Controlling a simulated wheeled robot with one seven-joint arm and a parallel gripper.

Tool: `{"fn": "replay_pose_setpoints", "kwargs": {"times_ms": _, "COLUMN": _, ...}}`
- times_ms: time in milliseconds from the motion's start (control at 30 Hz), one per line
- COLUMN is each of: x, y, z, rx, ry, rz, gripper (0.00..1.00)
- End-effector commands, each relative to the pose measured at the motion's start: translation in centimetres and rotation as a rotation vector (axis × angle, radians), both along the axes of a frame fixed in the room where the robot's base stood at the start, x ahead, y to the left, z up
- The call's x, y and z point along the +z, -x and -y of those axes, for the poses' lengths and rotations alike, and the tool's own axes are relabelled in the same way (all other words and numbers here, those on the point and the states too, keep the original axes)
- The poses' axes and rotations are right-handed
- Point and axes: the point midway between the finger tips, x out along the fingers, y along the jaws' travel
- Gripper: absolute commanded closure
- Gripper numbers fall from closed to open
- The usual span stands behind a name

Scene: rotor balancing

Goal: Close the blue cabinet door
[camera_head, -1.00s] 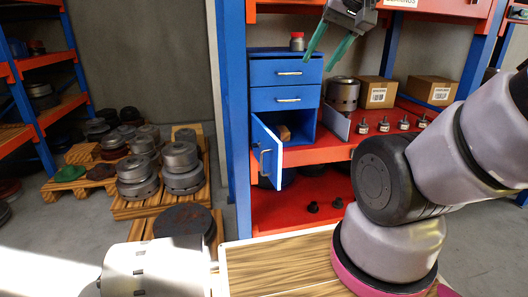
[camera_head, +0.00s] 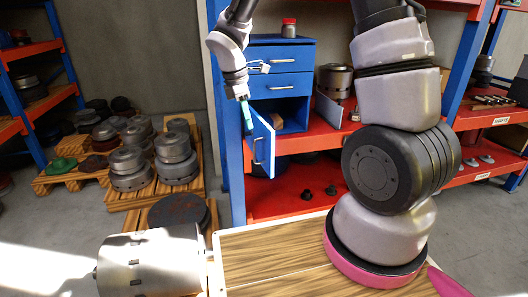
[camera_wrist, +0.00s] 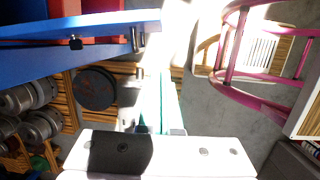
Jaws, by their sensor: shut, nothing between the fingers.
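The blue cabinet (camera_head: 294,57) stands on the red shelf, with two drawers above a lower compartment. Its blue door (camera_head: 264,134) is open, swung out toward me, and carries a metal handle (camera_head: 257,152). My gripper (camera_head: 248,104) is shut and empty, pointing down at the upper left of the door, on its outer side. I cannot tell whether the fingers touch it. In the wrist view the door (camera_wrist: 60,38) runs across the upper left, beside the teal fingers (camera_wrist: 160,98).
A brown block (camera_head: 277,122) lies inside the compartment. A red-lidded jar (camera_head: 289,28) stands on the cabinet. A blue rack post (camera_head: 234,165) is left of the door. Metal rotors (camera_head: 173,147) stand on pallets at left. A wooden tabletop (camera_head: 270,262) is in front.

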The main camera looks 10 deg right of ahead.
Motion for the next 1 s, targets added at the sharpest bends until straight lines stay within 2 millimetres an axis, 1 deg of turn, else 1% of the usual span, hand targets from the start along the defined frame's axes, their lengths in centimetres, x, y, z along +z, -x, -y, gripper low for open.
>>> {"fn": "replay_pose_setpoints", "kwargs": {"times_ms": 33, "x": -1.1, "y": -0.2, "z": -0.6, "rx": 0.051, "ry": 0.012, "rz": -0.022, "gripper": 1.0}}
{"fn": "replay_pose_setpoints", "kwargs": {"times_ms": 100, "x": -2.0, "y": -0.3, "z": -1.0, "rx": 0.101, "ry": 0.023, "rz": -0.04, "gripper": 1.0}}
{"fn": "replay_pose_setpoints", "kwargs": {"times_ms": 267, "x": -3.2, "y": -0.4, "z": -1.1, "rx": 0.138, "ry": 0.033, "rz": -0.054, "gripper": 1.0}}
{"fn": "replay_pose_setpoints", "kwargs": {"times_ms": 367, "x": -4.4, "y": -0.4, "z": -0.8, "rx": 0.138, "ry": 0.033, "rz": -0.056, "gripper": 1.0}}
{"fn": "replay_pose_setpoints", "kwargs": {"times_ms": 467, "x": -6.2, "y": -0.4, "z": -0.3, "rx": 0.135, "ry": 0.033, "rz": -0.057, "gripper": 1.0}}
{"fn": "replay_pose_setpoints", "kwargs": {"times_ms": 700, "x": -11.3, "y": -0.6, "z": 0.9, "rx": 0.136, "ry": 0.033, "rz": -0.056, "gripper": 1.0}}
{"fn": "replay_pose_setpoints", "kwargs": {"times_ms": 767, "x": -12.4, "y": -0.6, "z": 1.2, "rx": 0.134, "ry": 0.033, "rz": -0.056, "gripper": 1.0}}
{"fn": "replay_pose_setpoints", "kwargs": {"times_ms": 900, "x": -12.3, "y": -1.0, "z": 3.4, "rx": 0.13, "ry": 0.03, "rz": -0.051, "gripper": 1.0}}
{"fn": "replay_pose_setpoints", "kwargs": {"times_ms": 1000, "x": -12.3, "y": -1.1, "z": 4.4, "rx": 0.131, "ry": 0.03, "rz": -0.051, "gripper": 1.0}}
